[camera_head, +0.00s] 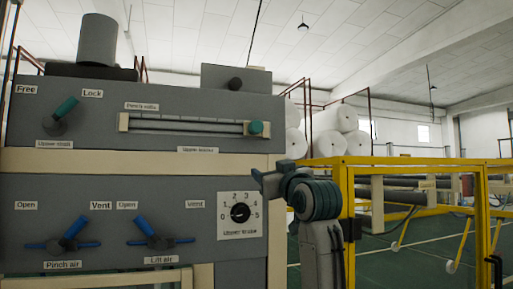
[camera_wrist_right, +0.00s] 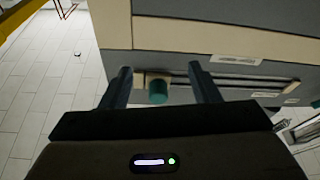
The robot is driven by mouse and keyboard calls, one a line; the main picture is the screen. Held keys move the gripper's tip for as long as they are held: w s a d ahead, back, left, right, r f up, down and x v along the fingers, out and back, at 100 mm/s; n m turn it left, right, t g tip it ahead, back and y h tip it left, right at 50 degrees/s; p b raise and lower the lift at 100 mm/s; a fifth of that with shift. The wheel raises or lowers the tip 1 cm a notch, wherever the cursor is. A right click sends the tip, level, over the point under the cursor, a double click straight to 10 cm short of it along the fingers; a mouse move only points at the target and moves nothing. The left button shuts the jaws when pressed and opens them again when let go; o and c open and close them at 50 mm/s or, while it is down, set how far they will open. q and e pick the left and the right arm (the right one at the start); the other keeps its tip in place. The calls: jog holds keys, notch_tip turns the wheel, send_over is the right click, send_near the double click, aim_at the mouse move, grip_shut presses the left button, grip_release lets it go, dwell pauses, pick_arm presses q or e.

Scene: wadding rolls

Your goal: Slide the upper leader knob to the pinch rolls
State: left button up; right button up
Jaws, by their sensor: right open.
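The upper leader knob (camera_head: 256,128) is a green knob at the right end of a horizontal slotted rail (camera_head: 190,126) on the grey machine panel. A small label (camera_head: 142,106), which seems to read pinch rolls, sits above the rail's left half. My right gripper (camera_head: 264,180) is below the knob in the head view, in front of the panel's right edge. In the right wrist view, its two dark fingers (camera_wrist_right: 162,82) are open, and the knob (camera_wrist_right: 158,90) shows between them with gaps on both sides. Contact cannot be seen. My left gripper is not in view.
A green-handled lever (camera_head: 64,110) is at the panel's upper left. Two blue-handled valves (camera_head: 74,230) (camera_head: 146,230) and a black dial (camera_head: 240,212) sit lower down. A yellow frame (camera_head: 347,200) stands to the right, with white rolls (camera_head: 335,118) behind.

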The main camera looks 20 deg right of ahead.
jog(key=t, duration=0.1)
send_near(258, 126)
jog(key=shift+y, duration=0.3)
jog(key=p+x, duration=0.6)
jog(key=x, duration=0.3)
jog(key=shift+w+r+p, duration=0.1)
jog(key=shift+w+p, duration=0.2)
jog(key=shift+w, duration=0.7)
jog(key=shift+c, duration=0.5)
